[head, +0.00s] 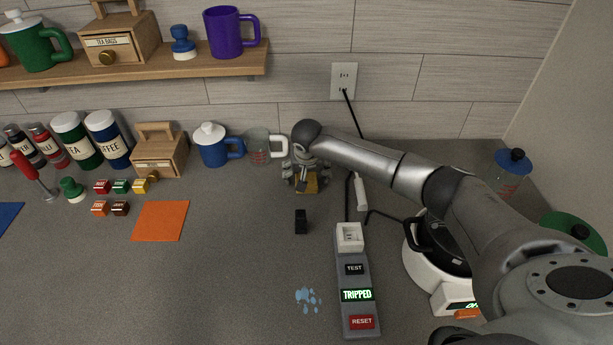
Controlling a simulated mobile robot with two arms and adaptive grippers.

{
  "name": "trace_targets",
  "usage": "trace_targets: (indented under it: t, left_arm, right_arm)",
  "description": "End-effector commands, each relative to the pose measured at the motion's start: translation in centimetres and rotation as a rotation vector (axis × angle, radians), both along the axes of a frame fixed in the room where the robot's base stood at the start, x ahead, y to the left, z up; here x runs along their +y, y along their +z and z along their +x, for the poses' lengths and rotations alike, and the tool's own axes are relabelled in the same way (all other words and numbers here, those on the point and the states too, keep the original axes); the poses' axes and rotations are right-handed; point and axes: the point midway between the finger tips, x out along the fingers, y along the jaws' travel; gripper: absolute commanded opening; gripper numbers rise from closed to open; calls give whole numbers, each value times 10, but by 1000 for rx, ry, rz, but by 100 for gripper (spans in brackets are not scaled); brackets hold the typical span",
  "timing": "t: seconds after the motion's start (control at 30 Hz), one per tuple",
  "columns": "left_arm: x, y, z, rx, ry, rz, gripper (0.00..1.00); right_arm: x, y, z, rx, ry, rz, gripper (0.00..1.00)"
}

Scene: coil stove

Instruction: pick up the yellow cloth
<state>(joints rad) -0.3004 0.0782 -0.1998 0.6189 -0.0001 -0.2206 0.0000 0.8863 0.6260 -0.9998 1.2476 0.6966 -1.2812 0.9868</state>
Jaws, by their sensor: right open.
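The yellow cloth (311,187) lies at the back of the grey counter, partly hidden under my right gripper. Only its mustard-coloured edges show around the fingers. My right gripper (302,182) points down over the cloth with its fingers apart. The arm reaches in from the right. I cannot tell whether the fingertips touch the cloth. My left gripper is not in view.
A clear measuring cup (258,148) stands close left of my right gripper. A small black block (300,221) and a tripped power strip (356,295) are nearer the front. An orange cloth (160,221) lies left. A blue puddle (307,298) is in front.

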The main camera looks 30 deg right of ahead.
Motion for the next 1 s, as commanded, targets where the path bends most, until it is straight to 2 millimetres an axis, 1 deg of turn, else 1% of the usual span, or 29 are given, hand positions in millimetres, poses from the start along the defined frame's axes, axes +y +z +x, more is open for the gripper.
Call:
trace_targets:
  t: [0.1,0.13,0.4,0.5,0.87,0.97,1.0]
  left_arm:
    - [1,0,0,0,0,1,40]
    - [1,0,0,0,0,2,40]
    - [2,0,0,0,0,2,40]
    - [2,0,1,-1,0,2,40]
    - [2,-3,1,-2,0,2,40]
    - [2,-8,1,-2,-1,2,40]
    - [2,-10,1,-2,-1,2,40]
  right_arm:
    - [0,0,0,0,0,0,82]
    - [0,0,0,0,0,0,80]
    - [0,-1,0,1,0,0,45]
    - [0,-1,-1,2,0,0,33]
    - [0,-1,-1,5,0,0,33]
    - [0,1,-1,4,1,-2,33]
    - [1,6,0,2,1,1,33]
